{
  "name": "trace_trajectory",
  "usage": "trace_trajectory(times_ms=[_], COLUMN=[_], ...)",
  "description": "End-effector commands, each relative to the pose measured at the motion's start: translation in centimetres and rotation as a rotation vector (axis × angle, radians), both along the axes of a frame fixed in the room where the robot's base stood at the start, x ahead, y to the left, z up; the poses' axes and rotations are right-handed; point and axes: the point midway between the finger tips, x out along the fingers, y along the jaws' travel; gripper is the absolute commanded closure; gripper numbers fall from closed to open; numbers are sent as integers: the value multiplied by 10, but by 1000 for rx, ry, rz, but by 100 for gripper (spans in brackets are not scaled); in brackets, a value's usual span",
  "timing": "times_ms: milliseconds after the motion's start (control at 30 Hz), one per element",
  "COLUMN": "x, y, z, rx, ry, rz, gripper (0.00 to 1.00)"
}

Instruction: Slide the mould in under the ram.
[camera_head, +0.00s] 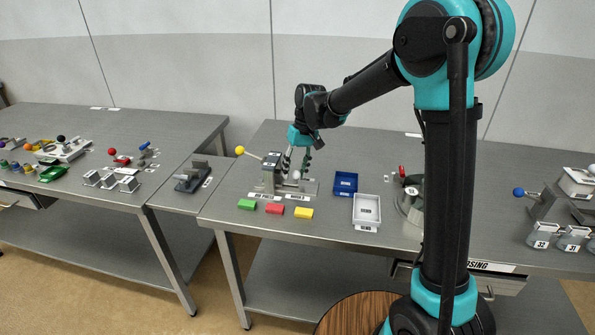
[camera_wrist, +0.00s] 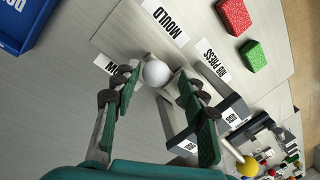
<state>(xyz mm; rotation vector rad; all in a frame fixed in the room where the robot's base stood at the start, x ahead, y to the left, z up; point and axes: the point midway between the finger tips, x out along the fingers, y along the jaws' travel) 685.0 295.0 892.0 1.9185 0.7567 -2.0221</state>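The press (camera_head: 270,178) stands on the middle table, with a lever ending in a yellow ball (camera_head: 240,150); the ball also shows in the wrist view (camera_wrist: 247,167). A white round knob (camera_wrist: 156,73), apparently the mould's handle, sits beside a "MOULD" label (camera_wrist: 166,20); in the head view the knob (camera_head: 296,175) is right of the press column. The mould's body is mostly hidden, and I cannot clearly make out the ram. My gripper (camera_head: 297,168) points down over the knob. In the wrist view its fingers (camera_wrist: 156,76) are apart, one each side of the knob, with visible gaps.
Green (camera_head: 247,204), red (camera_head: 274,209) and yellow (camera_head: 304,213) blocks lie along the front of the press. A blue tray (camera_head: 345,184) and a white tray (camera_head: 367,211) stand to its right. Bare tabletop lies behind the blue tray.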

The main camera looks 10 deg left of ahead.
Motion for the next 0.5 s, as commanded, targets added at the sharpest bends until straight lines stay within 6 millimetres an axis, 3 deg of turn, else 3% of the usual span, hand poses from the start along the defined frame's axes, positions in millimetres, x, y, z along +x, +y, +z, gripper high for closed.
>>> trace_trajectory(times_ms=[333, 500], x=[0, 2], y=[-2, -6], z=[2, 21], rx=[-3, -3], ry=[1, 2], rz=[-1, -1], gripper=[53, 53])
